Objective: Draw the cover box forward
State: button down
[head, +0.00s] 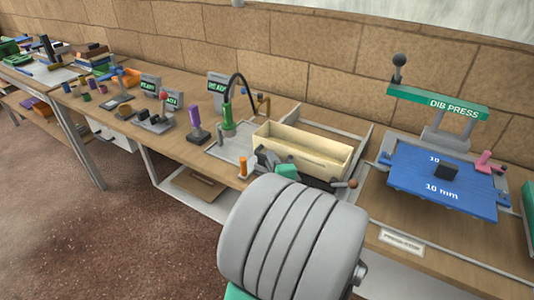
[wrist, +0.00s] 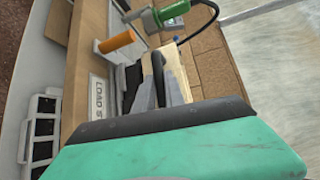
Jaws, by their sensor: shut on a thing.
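The cover box, a cream open-topped box (head: 335,162), sits in a grey frame on the wooden bench in the middle of the head view. It looks empty inside. My gripper (head: 270,160) is at the front wall of the box, toward its left end. In the wrist view my gripper (wrist: 158,92) is shut at the front of the box (wrist: 179,68), with a dark loop-like part between the fingers. The exact part held is partly hidden by the fingers and the teal gripper body.
The blue-plated dib press (head: 440,180) is at the right. Behind the box, the grey frame (head: 345,127) shows an open space.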

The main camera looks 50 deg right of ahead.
dwell(0.3)
jog(key=c, duration=1.4)
grip_release()
jog(key=shift+a, duration=0.1)
jog(key=shift+s, duration=0.1)
jog(key=v, duration=0.7)
jog(key=shift+s+a, duration=0.25)
jog(key=shift+s, duration=0.05)
